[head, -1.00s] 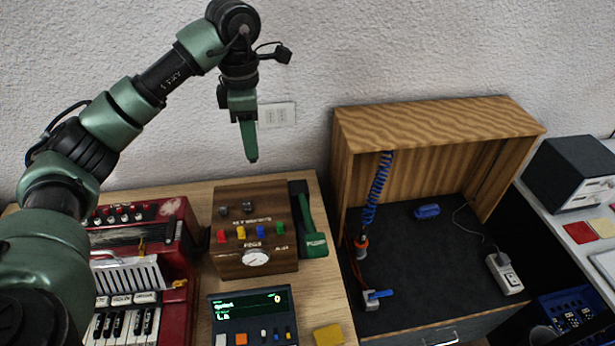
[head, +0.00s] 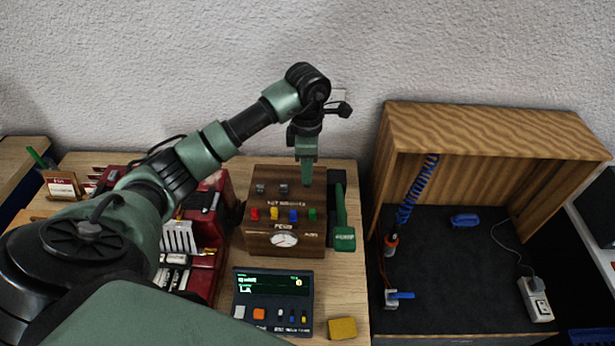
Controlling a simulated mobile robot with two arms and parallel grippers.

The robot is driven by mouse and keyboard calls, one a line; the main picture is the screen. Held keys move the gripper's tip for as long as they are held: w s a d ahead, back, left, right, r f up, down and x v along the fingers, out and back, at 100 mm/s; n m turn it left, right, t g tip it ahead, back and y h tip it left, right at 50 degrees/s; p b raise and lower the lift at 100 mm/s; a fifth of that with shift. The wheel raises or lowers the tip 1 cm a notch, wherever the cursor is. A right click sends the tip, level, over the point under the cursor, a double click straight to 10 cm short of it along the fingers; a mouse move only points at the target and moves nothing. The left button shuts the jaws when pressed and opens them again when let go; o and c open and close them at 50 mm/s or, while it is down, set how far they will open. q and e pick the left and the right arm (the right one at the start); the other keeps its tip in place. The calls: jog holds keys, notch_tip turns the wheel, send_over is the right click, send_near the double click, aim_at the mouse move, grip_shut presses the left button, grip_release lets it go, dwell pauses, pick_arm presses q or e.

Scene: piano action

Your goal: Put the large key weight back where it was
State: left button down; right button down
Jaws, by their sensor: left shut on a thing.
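The brown wooden box (head: 286,239) with "KEY WEIGHTS" lettering stands on the wooden table. Two dark grey weights stand in its back row, one left (head: 260,188) and one in the middle (head: 283,188). A front row holds small red, yellow, blue and green pieces. My left gripper (head: 306,183) points down at the right end of the back row, beside the two grey weights. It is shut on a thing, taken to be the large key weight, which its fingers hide. I cannot tell whether it touches the box. My right gripper is not in view.
A green-handled tool (head: 343,238) lies close along the box's right side. A display unit (head: 273,300) and a yellow block (head: 342,328) are in front. An open wooden cabinet (head: 490,130) stands to the right.

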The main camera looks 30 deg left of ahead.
pick_arm(q)
notch_tip(320, 180, down, 4)
jog(key=shift+r+p, duration=0.15)
jog(key=shift+p, duration=0.4)
jog(key=shift+f, duration=0.25)
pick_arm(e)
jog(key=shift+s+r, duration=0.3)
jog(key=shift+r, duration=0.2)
pick_arm(q)
jog(key=shift+f, duration=0.2)
jog(key=c, duration=1.1)
grip_release()
jog(key=shift+o, duration=0.2)
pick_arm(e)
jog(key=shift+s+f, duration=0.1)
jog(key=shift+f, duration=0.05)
